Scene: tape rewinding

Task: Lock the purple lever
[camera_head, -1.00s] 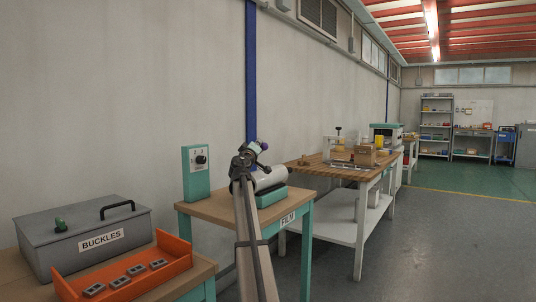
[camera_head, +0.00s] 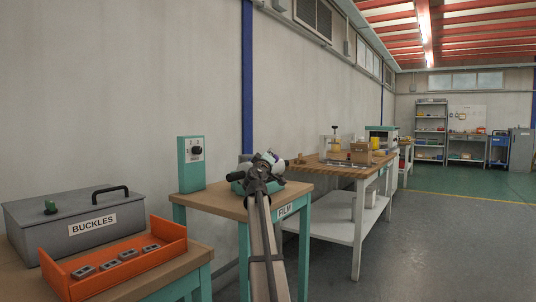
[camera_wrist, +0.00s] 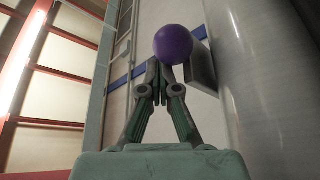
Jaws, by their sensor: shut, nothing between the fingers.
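The purple lever knob (camera_wrist: 173,44) is a round ball in the wrist view, just beyond the fingertips of my gripper (camera_wrist: 160,72). The fingers are together and hold nothing. I cannot tell whether they touch the knob. A pale smooth cylinder (camera_wrist: 262,90) fills the right of the wrist view. In the head view my gripper (camera_head: 264,164) is at the film machine (camera_head: 237,176), a green and white device on the table labelled FILM. My arm and gripper hide much of the machine, and the lever is hard to make out there.
A green control box with a black knob (camera_head: 191,164) stands on the left of the film table (camera_head: 215,203). At lower left are a grey BUCKLES case (camera_head: 42,221) and an orange tray (camera_head: 165,243) with several grey blocks. A wooden workbench (camera_head: 343,168) stands behind.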

